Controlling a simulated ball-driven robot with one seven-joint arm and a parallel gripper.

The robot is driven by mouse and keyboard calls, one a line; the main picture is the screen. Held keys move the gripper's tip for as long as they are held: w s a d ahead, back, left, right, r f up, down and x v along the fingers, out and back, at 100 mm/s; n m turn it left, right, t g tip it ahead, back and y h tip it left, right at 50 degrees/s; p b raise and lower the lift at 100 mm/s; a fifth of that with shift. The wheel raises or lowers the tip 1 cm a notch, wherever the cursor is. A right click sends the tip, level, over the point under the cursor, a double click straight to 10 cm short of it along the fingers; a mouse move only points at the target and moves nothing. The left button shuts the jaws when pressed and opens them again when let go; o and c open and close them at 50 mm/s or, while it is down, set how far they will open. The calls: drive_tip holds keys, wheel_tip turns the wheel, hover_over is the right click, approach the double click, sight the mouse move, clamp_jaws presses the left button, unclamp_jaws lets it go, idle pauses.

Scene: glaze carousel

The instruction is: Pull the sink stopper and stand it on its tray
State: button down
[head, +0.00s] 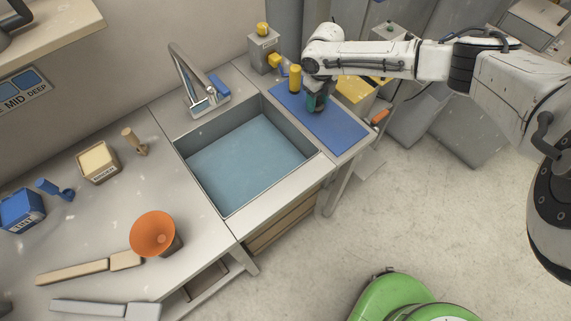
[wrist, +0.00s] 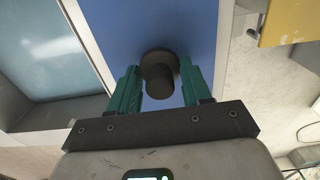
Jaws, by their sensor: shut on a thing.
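The sink stopper (wrist: 158,57) is a dark grey round piece with a narrower knob, seen in the wrist view over the blue tray. My gripper (wrist: 161,78) has teal fingers on both sides of the knob and is shut on the stopper. In the head view my gripper (head: 317,103) is low over the flat blue tray (head: 337,131), right of the sink; the stopper cannot be made out there. The tray also shows in the wrist view (wrist: 115,20). I cannot tell whether the stopper's base touches the tray. The sink (head: 245,160) holds bluish water.
A tap (head: 200,90) rises behind the sink. An orange cone-shaped bowl (head: 153,232) and wooden tools are on the left counter. Floor lies beyond the tray's right edge.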

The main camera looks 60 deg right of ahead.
drive_tip(key=shift+f+b, duration=0.4)
drive_tip(key=shift+f, duration=0.25)
drive_tip(key=shift+c, duration=2.1)
unclamp_jaws()
wheel_tip(320, 180, up, 11)
drive_tip(key=shift+f, duration=0.1)
wheel_tip(320, 180, up, 7)
drive_tip(key=p, duration=0.7)
